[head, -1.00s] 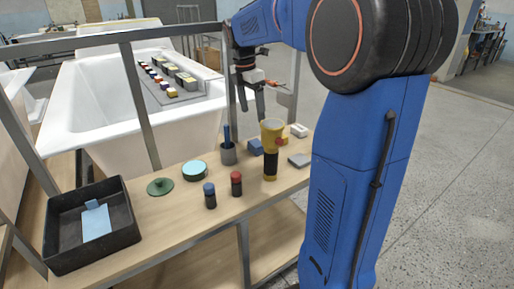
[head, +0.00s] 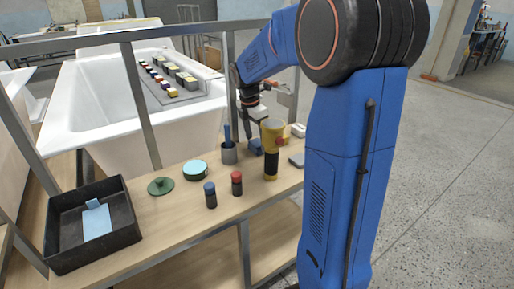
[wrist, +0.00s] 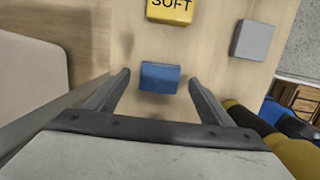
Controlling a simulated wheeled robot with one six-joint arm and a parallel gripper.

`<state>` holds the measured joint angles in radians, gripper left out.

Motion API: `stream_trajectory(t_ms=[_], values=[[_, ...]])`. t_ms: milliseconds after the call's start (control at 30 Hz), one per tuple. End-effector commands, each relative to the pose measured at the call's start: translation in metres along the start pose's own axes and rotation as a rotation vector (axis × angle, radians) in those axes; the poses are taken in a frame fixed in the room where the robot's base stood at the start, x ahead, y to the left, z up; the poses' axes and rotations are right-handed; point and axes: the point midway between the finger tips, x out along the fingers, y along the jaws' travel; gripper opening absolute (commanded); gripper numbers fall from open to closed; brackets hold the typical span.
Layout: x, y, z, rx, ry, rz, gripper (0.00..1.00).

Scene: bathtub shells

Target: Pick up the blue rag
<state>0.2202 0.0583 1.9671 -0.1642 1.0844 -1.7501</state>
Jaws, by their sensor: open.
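The blue rag (head: 256,147) looks like a small, folded blue block on the wooden bench top, behind the yellow and black lamp-shaped tool. In the wrist view the blue rag (wrist: 160,77) lies between the two fingertips, with a gap on each side. My gripper (head: 252,128) points down above it, open and empty. Both fingers of my gripper (wrist: 158,80) show in the wrist view. The yellow tool hides part of the rag and fingers in the head view.
The yellow and black tool (head: 271,160) stands close in front. A blue-handled pot (head: 229,154) is to the left. A yellow block marked SOFT (wrist: 170,10) and a grey block (wrist: 253,40) lie nearby. A black tray (head: 65,256) holds a light blue sheet (head: 97,222).

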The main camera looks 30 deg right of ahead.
Motion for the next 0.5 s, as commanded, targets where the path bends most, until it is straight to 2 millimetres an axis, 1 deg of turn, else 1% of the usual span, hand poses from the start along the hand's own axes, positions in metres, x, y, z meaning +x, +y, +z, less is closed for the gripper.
stream_trajectory(t_ms=[100,333,367,400,467,500], values=[[0.0068,-0.0001,0.0000,0.000,0.000,0.000,0.75],[0.0073,0.0001,0.0000,0.000,0.000,0.001,0.75],[0.0073,0.0001,0.0000,0.000,0.000,0.001,0.68],[0.0072,0.0001,0.0000,0.000,0.000,0.001,0.58],[0.0072,0.0001,0.0000,0.000,0.000,0.001,0.44],[0.0072,0.0001,0.0000,0.000,0.000,0.001,0.34]])
